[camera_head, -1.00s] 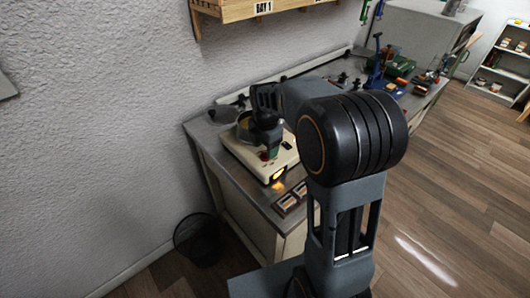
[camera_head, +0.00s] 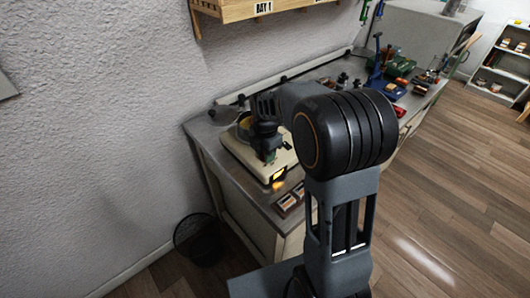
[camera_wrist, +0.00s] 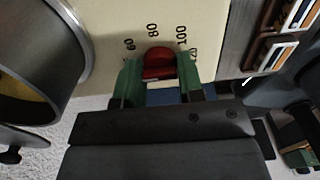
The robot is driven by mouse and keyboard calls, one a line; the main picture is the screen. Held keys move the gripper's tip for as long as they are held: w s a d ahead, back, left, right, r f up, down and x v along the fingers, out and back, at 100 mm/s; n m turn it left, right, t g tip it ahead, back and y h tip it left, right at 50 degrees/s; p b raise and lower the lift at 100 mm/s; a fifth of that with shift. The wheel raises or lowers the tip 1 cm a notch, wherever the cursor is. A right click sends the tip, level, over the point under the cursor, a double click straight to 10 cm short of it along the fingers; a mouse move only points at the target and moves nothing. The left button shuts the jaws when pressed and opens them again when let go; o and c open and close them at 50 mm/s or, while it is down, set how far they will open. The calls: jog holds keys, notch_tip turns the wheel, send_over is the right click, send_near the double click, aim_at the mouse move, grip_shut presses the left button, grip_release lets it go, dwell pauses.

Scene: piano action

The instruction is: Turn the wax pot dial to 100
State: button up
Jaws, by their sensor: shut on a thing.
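The wax pot has a cream base (camera_head: 237,151) on the near end of the workbench, with a round yellow-lined pot on top. In the wrist view its red dial (camera_wrist: 158,62) sits between the green fingertips of my gripper (camera_wrist: 159,78), which is shut on it. Printed numbers 60, 80 and 100 show beyond the dial, with another partly hidden number to the right. I cannot tell exactly which number the dial points to. In the head view my gripper (camera_head: 268,153) reaches down over the base and hides the dial. A yellow-orange light (camera_head: 278,175) glows on the front of the base.
The grey pot wall (camera_wrist: 75,62) stands close to the left of my gripper in the wrist view. Small framed boxes (camera_head: 287,203) lie at the bench's near edge. Tools crowd the bench's far end. A black bin (camera_head: 197,238) stands on the floor.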

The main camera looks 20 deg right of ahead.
jog(key=shift+c, duration=1.3)
